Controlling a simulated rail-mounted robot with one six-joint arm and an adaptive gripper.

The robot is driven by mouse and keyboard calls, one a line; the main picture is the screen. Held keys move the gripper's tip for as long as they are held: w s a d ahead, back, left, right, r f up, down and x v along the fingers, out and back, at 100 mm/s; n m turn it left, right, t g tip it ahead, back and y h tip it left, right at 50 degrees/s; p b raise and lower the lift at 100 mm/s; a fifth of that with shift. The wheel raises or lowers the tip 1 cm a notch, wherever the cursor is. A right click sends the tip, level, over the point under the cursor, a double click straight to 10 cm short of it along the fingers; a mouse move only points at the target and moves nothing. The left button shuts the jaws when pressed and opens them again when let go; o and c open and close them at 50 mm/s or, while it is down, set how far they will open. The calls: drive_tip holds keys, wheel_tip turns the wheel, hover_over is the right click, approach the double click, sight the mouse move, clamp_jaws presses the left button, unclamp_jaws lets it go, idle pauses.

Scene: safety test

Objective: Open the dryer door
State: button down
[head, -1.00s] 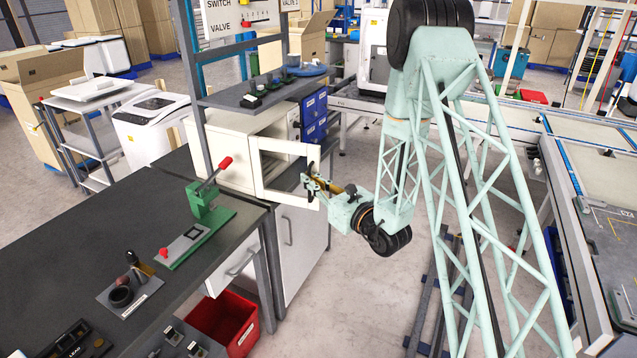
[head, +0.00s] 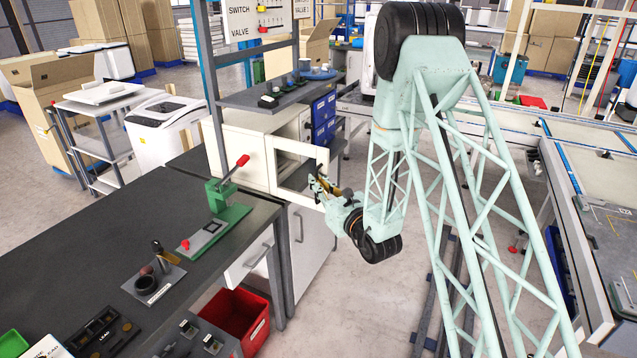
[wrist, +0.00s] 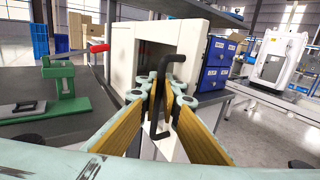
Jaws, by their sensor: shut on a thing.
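The dryer (head: 243,158) is a white box on the bench under a grey shelf. Its white-framed door (head: 273,172), with a window, stands swung out from the body in the head view. My gripper (head: 319,186) is at the door's free edge. In the wrist view my gripper (wrist: 163,88) has its yellow-lined fingers closed around the black bar handle (wrist: 177,59). The handle's upper bend and lower end show past the fingers.
A green press with a red-tipped lever (head: 220,195) stands on the dark bench (head: 190,255) left of the dryer. Blue drawers (head: 323,118) are behind the door. A red bin (head: 235,318) sits below the bench. Open floor lies right of the bench.

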drive_tip(key=c, duration=3.1)
unclamp_jaws()
drive_tip(key=shift+c, duration=0.2)
drive_tip(key=shift+s, duration=0.1)
drive_tip(key=v, duration=1.1)
drive_tip(key=shift+s+d, duration=0.2)
drive_tip(key=shift+s, duration=0.15)
drive_tip(key=shift+r, duration=0.1)
